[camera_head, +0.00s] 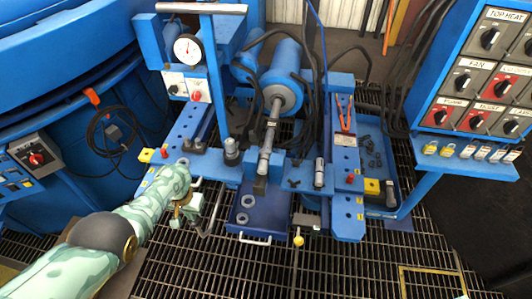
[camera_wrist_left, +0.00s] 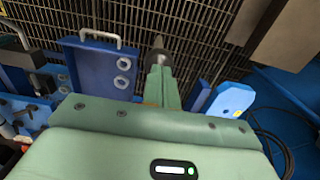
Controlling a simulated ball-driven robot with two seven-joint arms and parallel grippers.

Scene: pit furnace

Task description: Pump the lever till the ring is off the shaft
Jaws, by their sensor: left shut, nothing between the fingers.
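My left gripper (camera_head: 190,205) is shut and empty at the left front of the blue press, beside a bent grey rod (camera_head: 213,213); I cannot tell whether they touch. In the left wrist view its shut fingers (camera_wrist_left: 157,85) point at the grating, with a grey round end (camera_wrist_left: 159,43) just beyond the tips. A thin lever with a yellow knob (camera_head: 298,241) stands in front of the press, right of the gripper and apart from it. The steel shaft (camera_head: 268,145) runs forward from the blue cylinder (camera_head: 282,90). I cannot make out the ring on it. My right gripper is out of view.
A blue tray (camera_head: 235,222) with loose rings sits at the press front; it also shows in the left wrist view (camera_wrist_left: 90,65). A control panel (camera_head: 480,75) stands at the right, a blue tank (camera_head: 60,60) at the left. Open grating (camera_head: 340,270) lies in front.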

